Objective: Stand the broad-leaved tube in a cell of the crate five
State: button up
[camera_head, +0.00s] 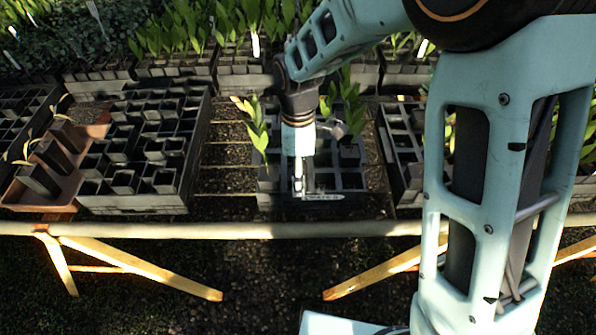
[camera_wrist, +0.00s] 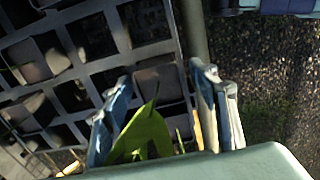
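A dark crate (camera_head: 348,196) of square cells stands in the middle of the slatted bench, with a small label on its front that I cannot read for certain. My gripper (camera_head: 303,188) points down at its front row. In the wrist view, the fingers (camera_wrist: 160,115) stand well apart beside the crate's cells (camera_wrist: 85,62), with a broad green leaf (camera_wrist: 146,132) between them. The tube below that leaf is mostly hidden, so I cannot tell whether the fingers press on it. Leafy plants (camera_head: 257,128) rise at the crate's left side, and others (camera_head: 346,105) behind my gripper.
A crate of mostly empty-looking cells (camera_head: 130,203) stands left, beside a terracotta tray (camera_head: 62,196) with tilted tubes. Another crate (camera_head: 408,190) stands close on the right, partly behind my arm. Bare slats (camera_head: 228,180) lie left of the middle crate. Planted crates line the back.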

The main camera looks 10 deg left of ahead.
jog(key=shift+r, duration=0.1)
notch_tip(320, 180, up, 12)
dwell(0.5)
dwell(0.5)
